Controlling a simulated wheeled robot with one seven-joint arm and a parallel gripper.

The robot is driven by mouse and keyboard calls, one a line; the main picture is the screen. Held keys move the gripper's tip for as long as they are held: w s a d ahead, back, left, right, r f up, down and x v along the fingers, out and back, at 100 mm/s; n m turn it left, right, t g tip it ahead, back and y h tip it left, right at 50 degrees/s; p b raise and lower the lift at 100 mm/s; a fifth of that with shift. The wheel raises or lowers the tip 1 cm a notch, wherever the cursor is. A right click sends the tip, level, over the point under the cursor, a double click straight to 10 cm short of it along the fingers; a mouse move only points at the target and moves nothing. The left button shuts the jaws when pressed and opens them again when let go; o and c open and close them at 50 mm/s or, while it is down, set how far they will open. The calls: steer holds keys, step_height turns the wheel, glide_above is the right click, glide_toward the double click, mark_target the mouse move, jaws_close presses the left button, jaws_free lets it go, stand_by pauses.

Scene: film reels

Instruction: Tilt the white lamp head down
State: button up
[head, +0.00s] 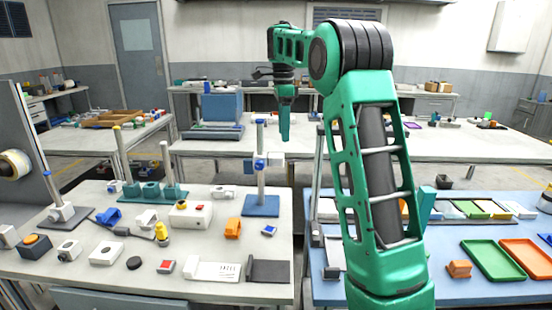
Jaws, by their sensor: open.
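My gripper (285,136) hangs pointing down above the back edge of the left workbench. It is seen edge-on, and nothing shows between its fingers. Near and below it, a post stand (261,206) with a blue base carries blue clamps and a small white part (276,158) on its right side. Another stand (62,213) at the left has a dark base, a slanted post and a white block low down. I cannot tell for sure which white part is the lamp head. The gripper appears apart from both stands.
My green arm hides part of the blue bench at right, where green (493,260) and orange (527,253) trays lie.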

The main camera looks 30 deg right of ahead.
mark_target(278, 155)
steer(key=shift+m, duration=0.9)
steer(key=w+f, duration=0.1)
steer(key=f, duration=0.2)
steer(key=w+f, duration=0.1)
steer(key=f, duration=0.3)
steer(key=w+f, duration=0.1)
steer(key=f, duration=0.3)
steer(key=shift+w+a+f, duration=0.1)
steer(key=shift+w, duration=0.15)
steer(key=shift+c, duration=0.3)
steer(key=c, duration=1)
steer(key=shift+d, duration=0.2)
steer(key=shift+a, duration=0.15)
